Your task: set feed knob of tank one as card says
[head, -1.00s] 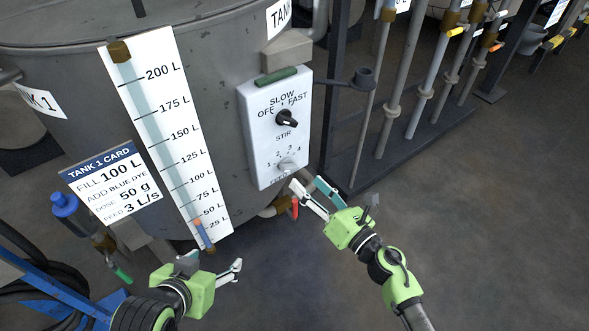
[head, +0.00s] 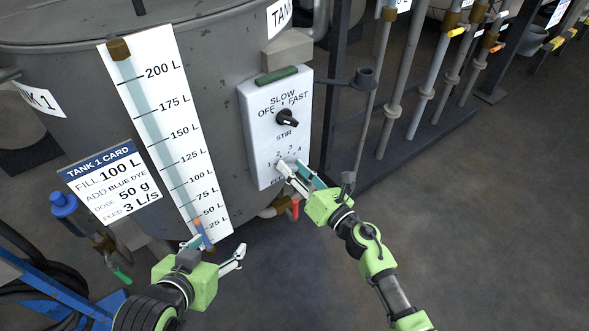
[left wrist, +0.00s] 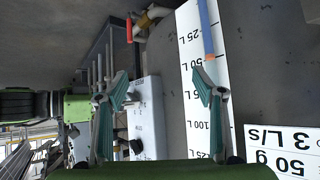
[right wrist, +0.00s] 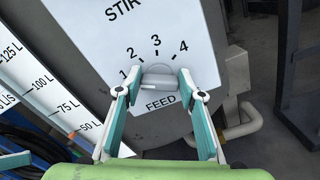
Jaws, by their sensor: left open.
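The tank 1 card (head: 108,182) reads fill 100 L, add blue dye, dose 50 g, feed 3 L/s. The grey feed knob (right wrist: 158,83) sits low on the white control panel (head: 263,150), under a scale from 1 to 4. Which number it points at is unclear. My right gripper (right wrist: 158,87) is open, with one fingertip on each side of the knob; contact is unclear. In the head view, the right gripper (head: 291,168) covers the knob. My left gripper (head: 214,246) is open and empty below the level gauge.
The black stir knob (head: 287,118) is above the feed knob. The level gauge (head: 165,120) is left of the panel. A red-handled valve (head: 295,208) is just below the right gripper.

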